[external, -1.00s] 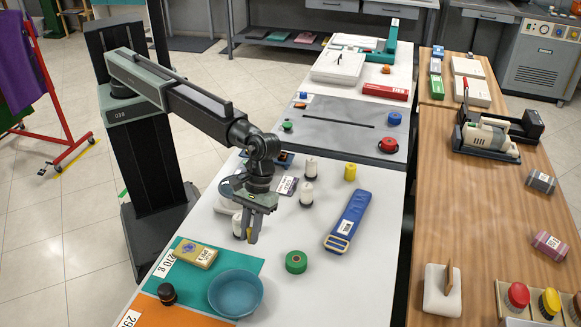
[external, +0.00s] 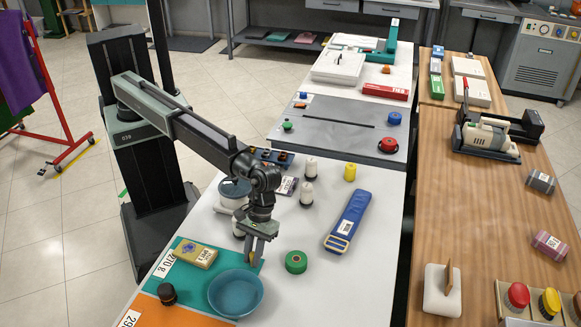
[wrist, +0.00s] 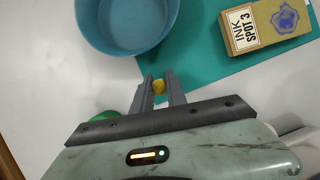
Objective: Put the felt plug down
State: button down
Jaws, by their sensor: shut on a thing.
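The felt plug (wrist: 159,87) looks like a small, rounded yellow piece. In the wrist view it sits between the two fingers of my gripper (wrist: 158,83), which is shut on it. In the external view my gripper (external: 254,257) points down, low over the white table (external: 330,285), just behind the blue bowl (external: 236,292) and near the right edge of the teal mat (external: 193,287). I cannot tell whether the plug touches the surface. The plug is not clearly visible in the external view.
A green roll (external: 296,262) stands right of my gripper. The ink spot box (external: 195,254) lies on the teal mat to the left. The table's front right is clear.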

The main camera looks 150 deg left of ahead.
jog(key=c, duration=1.8)
grip_release()
jog(key=shift+f, duration=0.1)
jog(key=o, duration=0.5)
jog(key=shift+c, duration=0.2)
jog(key=shift+r, duration=0.4)
jog(key=p+v, duration=1.1)
jog(key=shift+s+a+r, duration=0.2)
jog(key=shift+r, duration=0.05)
